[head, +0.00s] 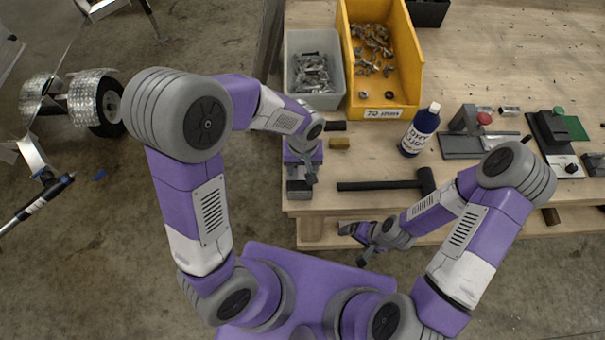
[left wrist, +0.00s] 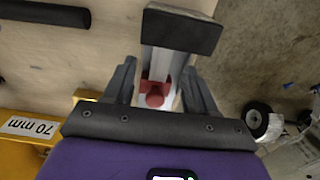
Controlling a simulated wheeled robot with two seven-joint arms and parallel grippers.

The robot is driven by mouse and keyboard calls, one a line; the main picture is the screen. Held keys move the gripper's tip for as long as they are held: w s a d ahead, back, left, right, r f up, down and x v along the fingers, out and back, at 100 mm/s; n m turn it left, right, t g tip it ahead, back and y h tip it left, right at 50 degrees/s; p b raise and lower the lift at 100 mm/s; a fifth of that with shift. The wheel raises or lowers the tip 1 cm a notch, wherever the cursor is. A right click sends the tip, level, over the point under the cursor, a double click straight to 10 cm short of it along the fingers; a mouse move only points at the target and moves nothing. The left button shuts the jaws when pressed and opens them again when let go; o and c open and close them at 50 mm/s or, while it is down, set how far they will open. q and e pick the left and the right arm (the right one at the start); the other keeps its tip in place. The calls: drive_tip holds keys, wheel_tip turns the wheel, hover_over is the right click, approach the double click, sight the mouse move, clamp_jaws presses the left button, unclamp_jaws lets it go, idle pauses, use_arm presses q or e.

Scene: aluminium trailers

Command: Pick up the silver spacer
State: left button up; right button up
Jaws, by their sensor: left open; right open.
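A small silver piece (head: 510,111) that could be the silver spacer lies at the back right of the bench in the head view; I cannot be sure. My left gripper (head: 301,186) is open, pointing down over the bench's front left corner. In the left wrist view, its fingers (left wrist: 162,88) stand either side of a silver part (left wrist: 160,62) with a red knob (left wrist: 155,95) and a black block (left wrist: 181,31). I cannot tell whether the fingers touch it. My right gripper (head: 357,243) is open and empty in front of the bench edge.
A grey bin (head: 291,75) and a yellow bin (head: 408,70) of metal parts stand behind my left gripper. A hammer (head: 385,185) lies near the front edge. A blue bottle (head: 420,131) and two fixtures (head: 460,147) (head: 551,135) stand to the right.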

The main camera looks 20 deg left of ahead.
sight(302, 175)
use_arm(q)
wheel_tip(302, 175, down, 4)
drive_tip(key=shift+a+r, duration=0.1)
drive_tip(key=shift+r, duration=0.05)
clamp_jaws()
idle(0.3)
drive_tip(key=shift+r, duration=0.1)
